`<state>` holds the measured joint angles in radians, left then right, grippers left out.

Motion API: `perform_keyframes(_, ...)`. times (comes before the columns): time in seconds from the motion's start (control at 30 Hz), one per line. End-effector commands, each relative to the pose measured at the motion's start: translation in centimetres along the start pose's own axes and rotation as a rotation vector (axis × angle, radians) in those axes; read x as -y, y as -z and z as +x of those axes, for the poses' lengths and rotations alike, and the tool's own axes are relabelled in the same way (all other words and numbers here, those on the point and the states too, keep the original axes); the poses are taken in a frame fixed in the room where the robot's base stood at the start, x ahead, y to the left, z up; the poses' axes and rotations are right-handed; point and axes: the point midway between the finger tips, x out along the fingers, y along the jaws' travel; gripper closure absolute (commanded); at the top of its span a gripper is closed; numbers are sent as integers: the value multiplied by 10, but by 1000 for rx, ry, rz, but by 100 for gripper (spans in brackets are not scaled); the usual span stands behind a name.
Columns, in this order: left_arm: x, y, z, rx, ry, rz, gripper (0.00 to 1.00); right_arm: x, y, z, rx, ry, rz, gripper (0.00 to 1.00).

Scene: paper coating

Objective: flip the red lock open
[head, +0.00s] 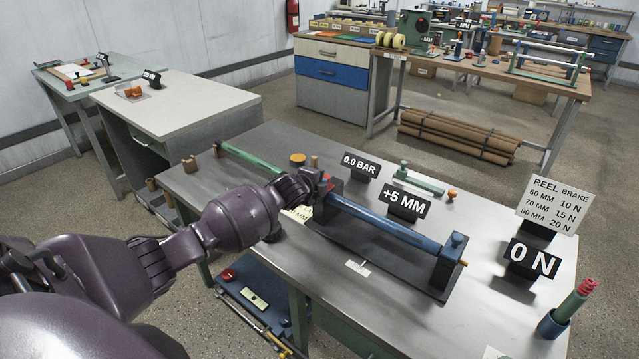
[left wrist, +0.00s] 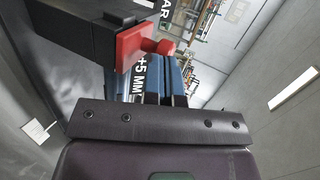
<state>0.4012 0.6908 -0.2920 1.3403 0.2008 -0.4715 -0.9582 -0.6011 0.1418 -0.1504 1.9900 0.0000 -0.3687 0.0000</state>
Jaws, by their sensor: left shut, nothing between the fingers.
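The red lock (head: 334,184) is a small red piece at the left end of the blue roller (head: 385,223), largely hidden behind my gripper. In the left wrist view the red lock (left wrist: 138,43) shows as a red block with a rounded knob, against a dark block (left wrist: 85,30). My left gripper (head: 318,180) is at this end of the roller, close to the lock. In the left wrist view its fingers (left wrist: 165,99) are together and empty, below the red knob in the picture. I cannot tell whether they touch it. My right gripper is not in view.
The roller sits on a black base (head: 385,262) on the grey table (head: 260,150), with a blue end post (head: 450,258) at right. Signs reading "+5 MM" (head: 404,203) and "0.0 BAR" (head: 360,166) stand behind it. A green rod (head: 250,160) lies at the back left.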

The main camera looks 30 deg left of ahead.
Motion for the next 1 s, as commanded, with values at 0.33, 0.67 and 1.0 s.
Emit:
perform_keyframes(0.33,2,2,8,-1,1,1,100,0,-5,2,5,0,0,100)
perform_keyframes(0.67,16,7,42,-1,-1,0,100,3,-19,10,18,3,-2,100)
perform_keyframes(1.0,21,7,45,1,2,0,100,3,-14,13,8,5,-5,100)
